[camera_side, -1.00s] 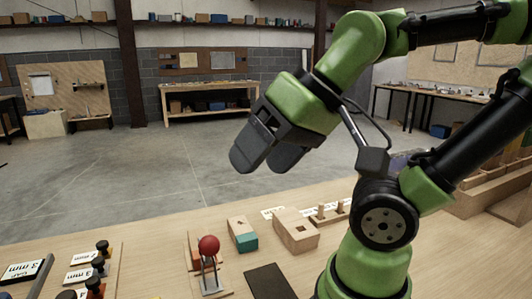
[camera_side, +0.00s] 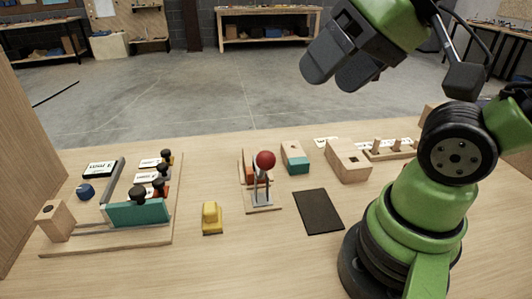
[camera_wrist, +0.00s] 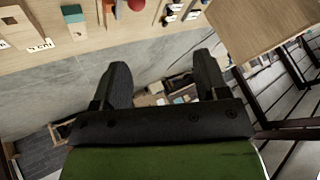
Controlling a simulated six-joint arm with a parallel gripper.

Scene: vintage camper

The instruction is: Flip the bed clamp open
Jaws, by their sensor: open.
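The clamp I take to be the bed clamp (camera_side: 263,192) stands on a small wooden base in the middle of the bench in the side view. It has a grey metal lever with a red ball knob (camera_side: 265,160) at the top, and an orange block beside it. The lever looks roughly upright; whether it is locked is unclear. The red knob (camera_wrist: 137,4) also shows at the top edge of the wrist view. My gripper (camera_side: 338,78) is high above the bench, behind and right of the clamp. Its fingers (camera_wrist: 162,72) are apart with nothing between them.
A wooden fixture with a teal block (camera_side: 139,214) is at the left, with a yellow piece (camera_side: 212,217) beside it. A dark mat (camera_side: 318,211) lies right of the clamp. A teal-ended block (camera_side: 295,157) and a holed wooden block (camera_side: 347,160) stand behind it.

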